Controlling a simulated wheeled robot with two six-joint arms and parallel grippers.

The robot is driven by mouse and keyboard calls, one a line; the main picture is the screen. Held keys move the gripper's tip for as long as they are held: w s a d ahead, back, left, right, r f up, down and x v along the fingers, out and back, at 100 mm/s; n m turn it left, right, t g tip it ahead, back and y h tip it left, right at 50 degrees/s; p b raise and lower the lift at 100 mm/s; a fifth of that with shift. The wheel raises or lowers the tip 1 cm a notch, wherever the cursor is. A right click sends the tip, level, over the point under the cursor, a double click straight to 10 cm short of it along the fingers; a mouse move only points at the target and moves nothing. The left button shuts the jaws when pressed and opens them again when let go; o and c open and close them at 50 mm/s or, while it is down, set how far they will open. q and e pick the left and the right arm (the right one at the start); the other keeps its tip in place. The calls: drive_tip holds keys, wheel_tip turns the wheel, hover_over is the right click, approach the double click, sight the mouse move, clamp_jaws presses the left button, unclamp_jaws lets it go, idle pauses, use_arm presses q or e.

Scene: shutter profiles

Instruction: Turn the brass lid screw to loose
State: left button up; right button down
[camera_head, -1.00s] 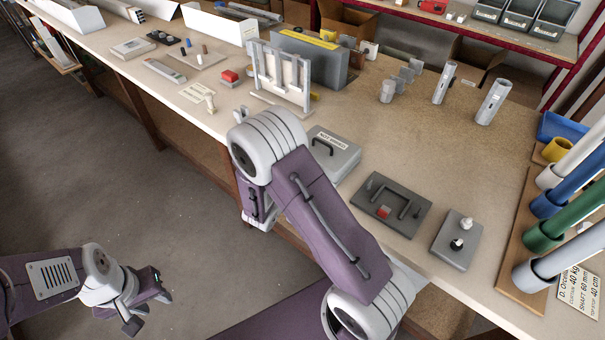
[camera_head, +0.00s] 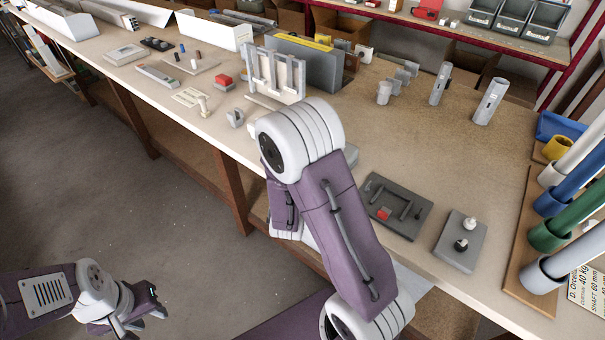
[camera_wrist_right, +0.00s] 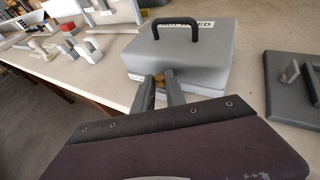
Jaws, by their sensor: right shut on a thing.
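In the right wrist view a grey box with a lid (camera_wrist_right: 180,50) stands near the bench edge. It has a black handle (camera_wrist_right: 176,24) and a partly hidden label on top. The brass lid screw (camera_wrist_right: 159,76) shows as a small patch on the box's near side, between the fingertips of my right gripper (camera_wrist_right: 160,88), which is shut on it. The screw's turn position cannot be read. In the head view my right arm hides the gripper, the screw and most of the box. My left gripper (camera_head: 138,318) is open and empty over the floor, away from the bench.
Right of the box are a dark plate with a handle and red block (camera_head: 396,207) and a grey plate with two knobs (camera_head: 460,242). A white frame model (camera_head: 275,75) stands behind. Coloured tubes (camera_head: 570,215) stand at the right.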

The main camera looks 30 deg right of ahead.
drive_tip(key=shift+r, duration=0.1)
drive_tip(key=c, duration=1.4)
unclamp_jaws()
